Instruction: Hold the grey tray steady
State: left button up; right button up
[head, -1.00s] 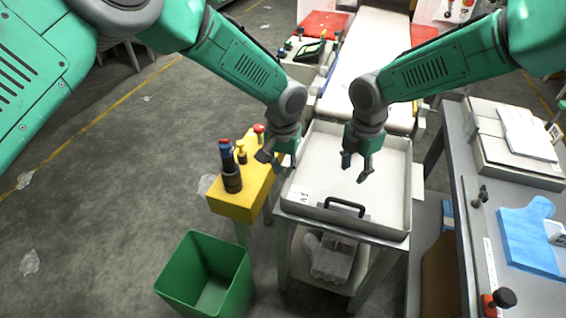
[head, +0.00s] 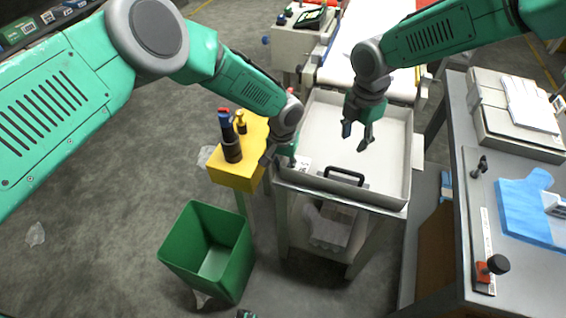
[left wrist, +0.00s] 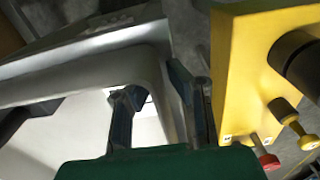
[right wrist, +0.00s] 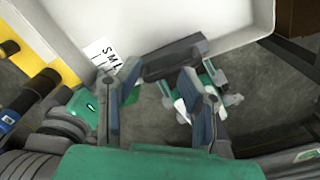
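The grey tray (head: 395,189) is a shallow, light grey box on a stand, with a black handle (head: 344,177) on its near wall. My left gripper (head: 279,161) is at the tray's left wall near the front corner. In the left wrist view its fingers (left wrist: 160,97) are apart, one on each side of the tray wall (left wrist: 166,66), with a gap visible on the inner side. My right gripper (head: 356,143) is open and empty above the tray's floor, behind the handle. In the right wrist view its fingers (right wrist: 160,98) are apart, with the handle (right wrist: 176,60) beyond them.
A green bin (head: 206,247) stands on the floor at front left. A grey workbench (head: 450,262) with a blue glove shape (head: 526,214) is on the right. A conveyor (head: 374,40) lies behind the tray.

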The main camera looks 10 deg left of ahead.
jog(key=shift+o, duration=0.3)
jog(key=shift+s, duration=0.1)
jog(key=m+y, duration=0.3)
jog(key=m, duration=0.1)
send_over(346, 171)
jog(key=shift+s+d+r+t, duration=0.1)
jog(key=shift+d+r+t, duration=0.2)
jog(key=shift+r, duration=0.15)
jog(key=s+d+r+m+t+y, duration=0.1)
jog(key=s+d+m+t, duration=0.15)
jog(key=m, duration=0.35)
jog(key=x, duration=1.1)
jog(key=shift+d+f, duration=0.15)
jog(key=shift+d, duration=0.05)
